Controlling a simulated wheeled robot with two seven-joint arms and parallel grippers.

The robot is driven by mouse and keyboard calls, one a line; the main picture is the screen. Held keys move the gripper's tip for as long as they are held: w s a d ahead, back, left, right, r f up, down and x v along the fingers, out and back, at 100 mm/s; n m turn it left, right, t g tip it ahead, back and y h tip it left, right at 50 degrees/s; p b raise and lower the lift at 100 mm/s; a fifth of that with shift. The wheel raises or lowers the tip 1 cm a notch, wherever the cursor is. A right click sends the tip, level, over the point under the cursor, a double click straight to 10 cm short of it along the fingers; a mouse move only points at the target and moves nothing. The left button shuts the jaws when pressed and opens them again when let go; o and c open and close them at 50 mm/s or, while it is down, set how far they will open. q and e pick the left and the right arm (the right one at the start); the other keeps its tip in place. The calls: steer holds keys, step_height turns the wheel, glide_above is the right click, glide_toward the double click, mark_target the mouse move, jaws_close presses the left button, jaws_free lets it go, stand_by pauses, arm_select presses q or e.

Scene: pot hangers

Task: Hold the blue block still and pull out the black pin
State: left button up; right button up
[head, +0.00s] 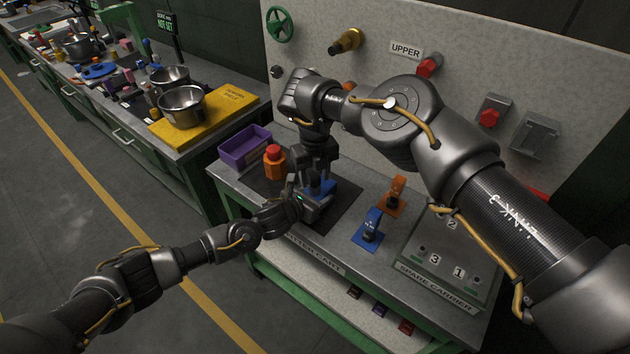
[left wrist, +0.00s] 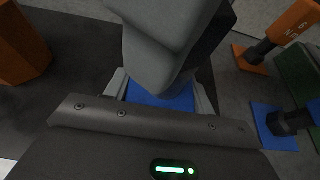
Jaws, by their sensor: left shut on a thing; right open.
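The blue block (head: 322,187) sits on the dark mat on the cart, mostly hidden by my two grippers. My left gripper (head: 308,199) reaches it from the front left and is shut on it. In the left wrist view the blue block (left wrist: 160,97) shows between the two light grey left fingers. My right gripper (head: 318,168) points down from above, right over the block, and is open. Its grey body (left wrist: 172,40) covers much of the block in the left wrist view. I cannot make out the black pin; it is hidden behind the grippers.
A purple bin (head: 245,148) and an orange bottle with red cap (head: 274,162) stand left of the block. A blue hanger (head: 370,228) and an orange hanger (head: 393,196) stand to the right, before the spare carrier (head: 448,262). The panel (head: 400,20) rises behind.

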mark_target(315, 176)
steer(key=shift+c, duration=0.2)
jaws_close()
steer(key=shift+r, duration=0.9)
stand_by(0.5)
steer(key=shift+r, duration=2.6)
arm_select(q)
steer(key=o, duration=1.5)
